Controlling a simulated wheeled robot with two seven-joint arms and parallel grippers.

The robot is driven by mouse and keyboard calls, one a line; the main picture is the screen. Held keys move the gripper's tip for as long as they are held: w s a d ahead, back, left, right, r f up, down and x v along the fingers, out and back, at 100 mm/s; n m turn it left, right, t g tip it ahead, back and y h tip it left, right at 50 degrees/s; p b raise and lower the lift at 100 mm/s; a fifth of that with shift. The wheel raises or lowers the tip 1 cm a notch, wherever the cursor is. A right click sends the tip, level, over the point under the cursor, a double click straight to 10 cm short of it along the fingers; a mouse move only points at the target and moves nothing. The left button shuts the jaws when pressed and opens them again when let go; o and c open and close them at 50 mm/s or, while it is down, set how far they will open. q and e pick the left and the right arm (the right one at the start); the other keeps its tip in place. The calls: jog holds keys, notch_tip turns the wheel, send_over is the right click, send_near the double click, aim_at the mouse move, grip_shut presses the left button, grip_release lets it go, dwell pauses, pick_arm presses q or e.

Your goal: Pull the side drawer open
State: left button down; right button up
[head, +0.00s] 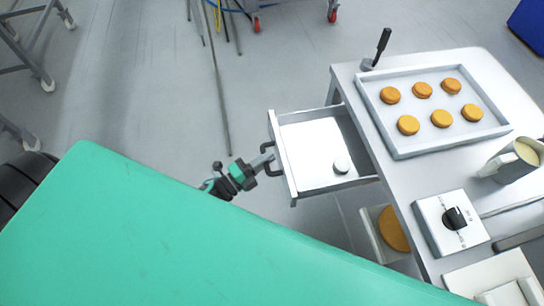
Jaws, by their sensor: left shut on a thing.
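The side drawer (305,134) sticks out of the left side of the white table (412,185), pulled out with its inside showing. A dark handle (267,150) is on the drawer's left face. My left gripper (266,160) is shut on this handle, coming from the lower left. My right gripper is not in view.
A round item (393,229) sits on a lower white surface. The floor left of the drawer is mostly clear.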

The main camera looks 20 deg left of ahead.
pick_arm(q)
jog(key=c, duration=1.4)
grip_release()
jog(key=shift+s+a, duration=0.1)
